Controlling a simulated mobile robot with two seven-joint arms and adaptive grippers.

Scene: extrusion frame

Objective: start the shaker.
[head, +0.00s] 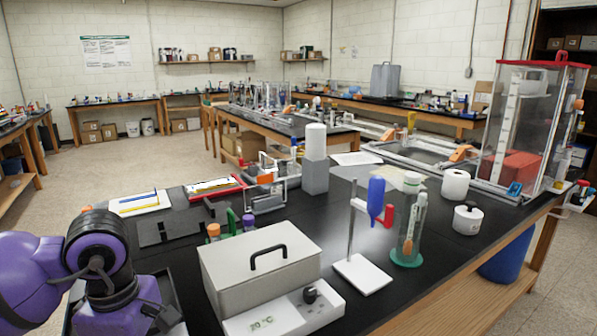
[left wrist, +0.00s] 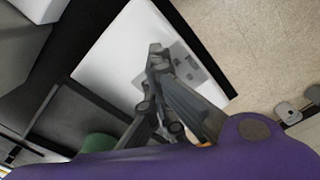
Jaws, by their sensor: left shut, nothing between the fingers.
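The shaker seems to be the white device (left wrist: 118,48) in the left wrist view, with a small grey control panel (left wrist: 193,66) on its white front. A dark flat tray beside it seems to be its platform (left wrist: 72,125). My left gripper (left wrist: 155,50) is shut and empty, its fingertips over the white front just beside the panel. I cannot tell whether they touch it. In the head view my purple left arm reaches down at the lower left and hides most of the shaker. My right gripper is in neither view.
A grey lidded box (head: 260,265) with a black handle, a knob and a "20 °C" panel stands close right of my left arm. Black bench space lies between.

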